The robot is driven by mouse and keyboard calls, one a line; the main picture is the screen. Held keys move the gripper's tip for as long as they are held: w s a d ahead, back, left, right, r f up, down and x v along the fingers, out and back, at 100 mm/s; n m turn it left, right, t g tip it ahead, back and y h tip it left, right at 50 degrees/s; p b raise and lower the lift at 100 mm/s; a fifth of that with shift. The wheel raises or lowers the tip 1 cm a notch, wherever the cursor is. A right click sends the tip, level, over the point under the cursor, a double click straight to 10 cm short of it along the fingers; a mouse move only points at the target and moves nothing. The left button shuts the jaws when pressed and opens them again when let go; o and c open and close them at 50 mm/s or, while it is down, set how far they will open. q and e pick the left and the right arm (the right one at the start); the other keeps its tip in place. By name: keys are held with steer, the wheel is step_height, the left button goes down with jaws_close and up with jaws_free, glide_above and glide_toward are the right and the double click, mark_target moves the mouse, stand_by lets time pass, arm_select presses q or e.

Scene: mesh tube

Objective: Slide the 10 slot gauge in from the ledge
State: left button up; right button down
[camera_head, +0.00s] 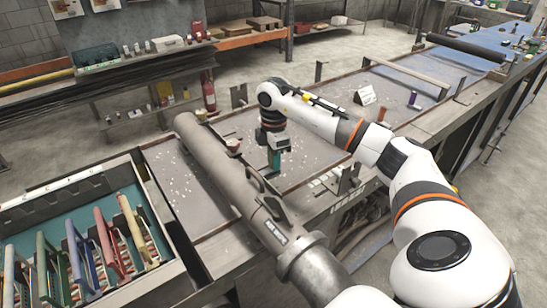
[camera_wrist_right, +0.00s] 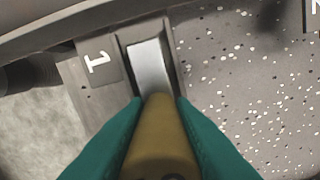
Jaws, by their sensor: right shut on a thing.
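In the right wrist view, my right gripper (camera_wrist_right: 158,103) is shut on the slot gauge (camera_wrist_right: 158,140), by its yellow-brown handle. Part of a marking shows at the bottom of the handle. I cannot tell how deep the gauge sits there. In the head view, my right gripper (camera_head: 274,162) points down at the bench, just right of the long grey tube. The gauge is too small or hidden there. My left gripper is not in view.
The grey tube (camera_head: 215,160) runs diagonally across the speckled bench and ends in a flange (camera_head: 304,262). A tray (camera_head: 160,272) with several coloured handles stands at lower left. A small white card (camera_head: 364,94) and a purple cylinder (camera_head: 412,97) stand farther right.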

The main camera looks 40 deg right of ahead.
mark_target(265, 171)
steer(key=shift+w+a+p, duration=0.15)
steer(key=shift+a+p, duration=0.5)
steer(key=shift+a, duration=0.95)
stand_by(0.7)
steer(key=c, duration=1.1)
jaws_free()
steer(key=shift+c, duration=0.2)
step_height(265, 171, up, 12)
steer(key=shift+b, duration=0.45)
